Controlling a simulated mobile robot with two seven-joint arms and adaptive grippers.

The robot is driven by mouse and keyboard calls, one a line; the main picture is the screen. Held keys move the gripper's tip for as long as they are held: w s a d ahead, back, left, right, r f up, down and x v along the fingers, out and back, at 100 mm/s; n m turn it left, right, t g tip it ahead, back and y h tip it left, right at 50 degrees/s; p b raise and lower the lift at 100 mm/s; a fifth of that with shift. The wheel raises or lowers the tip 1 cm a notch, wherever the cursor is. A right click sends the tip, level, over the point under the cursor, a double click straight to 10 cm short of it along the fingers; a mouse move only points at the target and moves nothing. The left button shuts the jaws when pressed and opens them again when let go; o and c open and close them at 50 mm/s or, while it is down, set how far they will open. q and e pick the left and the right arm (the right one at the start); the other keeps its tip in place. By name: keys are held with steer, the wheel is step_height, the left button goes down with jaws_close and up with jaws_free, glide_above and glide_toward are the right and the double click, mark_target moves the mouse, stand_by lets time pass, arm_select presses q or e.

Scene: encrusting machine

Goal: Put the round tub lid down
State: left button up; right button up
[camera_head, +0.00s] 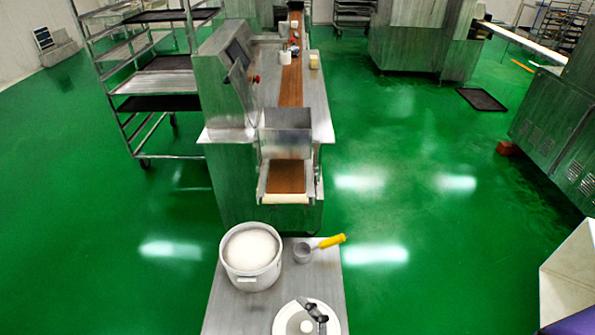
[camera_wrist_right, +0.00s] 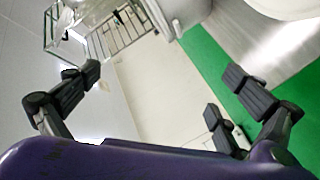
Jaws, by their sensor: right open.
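The round tub lid (camera_head: 287,318) is a white disc with a pale knob, at the bottom of the head view over the small metal table (camera_head: 222,312). Dark finger-like parts, apparently my left gripper (camera_head: 314,311), lie over its knob. Their grip is unclear, and whether the lid touches the table cannot be told. The white round tub (camera_head: 250,279) stands open behind it, filled with white material. My right gripper (camera_wrist_right: 165,75) is open and empty in the right wrist view, away from the lid.
A metal scoop (camera_head: 303,252) with a yellow handle lies on the table right of the tub. The encrusting machine (camera_head: 265,190) with its brown belt stands behind. A tray rack (camera_head: 150,82) is at the left.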

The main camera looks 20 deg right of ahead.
steer(key=s+d+f+m+g+h, duration=0.35)
steer(key=s+d+f+m, duration=0.35)
steer(key=s, duration=0.3)
steer(key=s+d+f+m+g+h, duration=0.35)
steer(key=s+d+f+m, duration=0.3)
steer(key=s, duration=0.25)
arm_select(q)
steer(key=r+p, duration=0.1)
steer(key=w+d+r+p, duration=0.1)
steer(key=r+p, duration=0.1)
steer(key=w+r+p, duration=0.1)
steer(key=r+p, duration=0.1)
steer(key=shift+w+d+r, duration=0.1)
steer(key=shift+d+r, duration=0.05)
arm_select(e)
steer(key=shift+t+y, duration=0.3)
steer(key=shift+y, duration=0.4)
steer(key=r, duration=0.1)
steer(key=w+r, duration=0.1)
steer(key=r, duration=0.1)
steer(key=w+r, duration=0.1)
steer(key=r, duration=0.1)
steer(key=shift+w+a, duration=0.2)
arm_select(q)
steer(key=shift+d, duration=0.1)
arm_select(e)
steer(key=shift+s, duration=0.1)
